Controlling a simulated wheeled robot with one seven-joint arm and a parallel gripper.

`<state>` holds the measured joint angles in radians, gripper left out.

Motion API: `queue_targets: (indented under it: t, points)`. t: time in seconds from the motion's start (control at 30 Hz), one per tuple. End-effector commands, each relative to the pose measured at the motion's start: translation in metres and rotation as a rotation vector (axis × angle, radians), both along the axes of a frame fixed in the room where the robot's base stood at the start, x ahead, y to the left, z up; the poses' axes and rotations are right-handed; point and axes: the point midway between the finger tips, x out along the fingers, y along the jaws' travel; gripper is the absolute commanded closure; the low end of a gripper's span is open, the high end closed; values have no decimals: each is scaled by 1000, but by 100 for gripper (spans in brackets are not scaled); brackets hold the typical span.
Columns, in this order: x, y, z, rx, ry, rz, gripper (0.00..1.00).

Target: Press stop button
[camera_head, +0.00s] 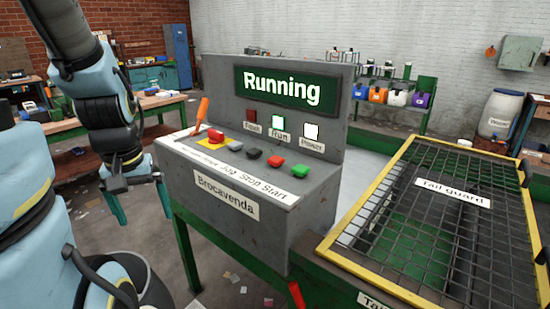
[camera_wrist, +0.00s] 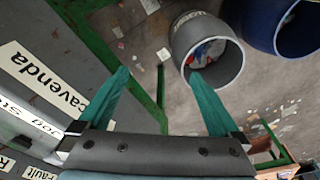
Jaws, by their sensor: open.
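The grey control console (camera_head: 225,225) stands in the middle of the head view, its screen (camera_head: 278,87) reading "Running". On its sloped top is a row of buttons above the words "Jog Stop Start". The red button (camera_head: 276,161) sits in line with "Stop", between a black button (camera_head: 253,154) and a green button (camera_head: 300,170). My gripper (camera_head: 141,207) hangs left of the console, pointing down, with its teal fingers apart and empty. It touches no button. In the wrist view my gripper (camera_wrist: 158,76) is over the floor, with the console's front (camera_wrist: 75,45) at the left.
A red mushroom button (camera_head: 215,135) on a yellow plate and an orange-handled lever (camera_head: 202,111) stand at the console's left end. A yellow-framed tail guard (camera_head: 440,215) is to the right. A grey bin (camera_wrist: 215,60) and a blue bin (camera_wrist: 285,25) stand on the floor.

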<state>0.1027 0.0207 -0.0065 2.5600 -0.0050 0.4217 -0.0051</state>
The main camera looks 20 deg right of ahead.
Motion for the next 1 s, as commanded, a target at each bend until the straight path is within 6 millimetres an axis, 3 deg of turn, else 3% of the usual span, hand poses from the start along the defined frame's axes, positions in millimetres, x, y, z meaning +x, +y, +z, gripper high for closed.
queue_targets:
  t: [0.07, 0.83, 1.0]
  points:
    - [0, 0, 0, 0, 0, 0, 11]
    - [0, 0, 0, 0, 0, 0, 98]
    - [0, 0, 0, 0, 0, 0, 100]
